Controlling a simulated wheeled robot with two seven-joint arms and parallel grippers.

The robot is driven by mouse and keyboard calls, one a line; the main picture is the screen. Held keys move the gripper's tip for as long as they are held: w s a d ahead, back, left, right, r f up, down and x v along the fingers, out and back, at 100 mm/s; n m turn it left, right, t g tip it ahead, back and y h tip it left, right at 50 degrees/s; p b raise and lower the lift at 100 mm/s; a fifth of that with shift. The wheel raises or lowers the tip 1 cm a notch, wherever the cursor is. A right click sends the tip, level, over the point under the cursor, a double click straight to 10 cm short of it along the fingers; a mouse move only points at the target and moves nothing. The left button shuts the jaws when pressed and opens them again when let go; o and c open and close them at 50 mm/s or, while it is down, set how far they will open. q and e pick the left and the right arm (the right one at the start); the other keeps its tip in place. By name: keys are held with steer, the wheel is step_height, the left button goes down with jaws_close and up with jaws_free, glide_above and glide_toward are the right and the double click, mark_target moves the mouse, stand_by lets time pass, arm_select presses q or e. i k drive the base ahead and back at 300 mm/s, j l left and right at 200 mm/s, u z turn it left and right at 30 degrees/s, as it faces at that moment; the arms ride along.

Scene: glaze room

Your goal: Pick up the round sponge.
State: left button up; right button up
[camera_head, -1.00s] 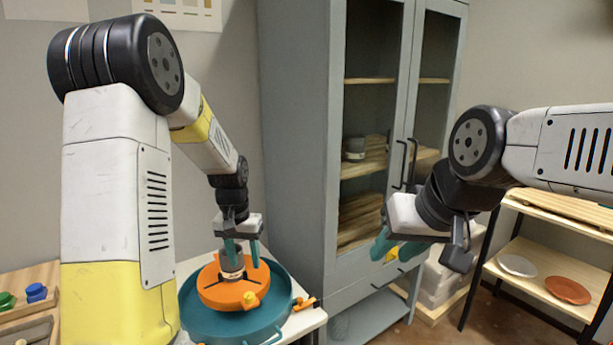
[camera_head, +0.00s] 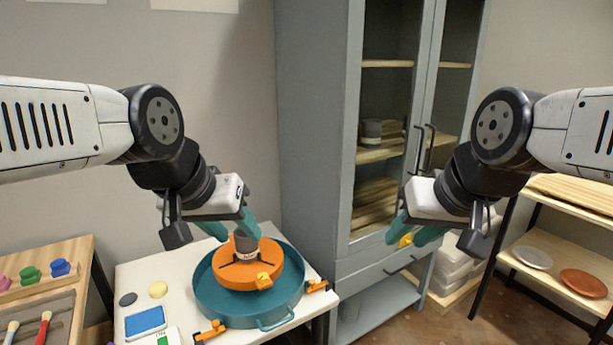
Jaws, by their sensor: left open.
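The round sponge (camera_head: 158,290) is a small pale yellow disc lying flat on the white table (camera_head: 128,275), left of the banding basin. Nothing covers it. My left gripper (camera_head: 232,230) is open and empty, above and to the right of the sponge. Its teal fingers show in front of the grey cylinder on the orange wheel. My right gripper (camera_head: 412,236) hangs in front of the cabinet, far right of the sponge. Its teal fingers look apart. A small yellow patch shows between them, and I cannot tell whether it lies behind them.
A teal basin (camera_head: 215,308) holds an orange wheel (camera_head: 238,278) with the grey cylinder (camera_head: 246,243). A dark disc (camera_head: 128,299) and a blue block (camera_head: 145,322) lie near the sponge. A wooden rack (camera_head: 60,283) stands left. The tall grey cabinet (camera_head: 312,140) stands behind.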

mark_target(158, 289)
steer(key=u, duration=1.4)
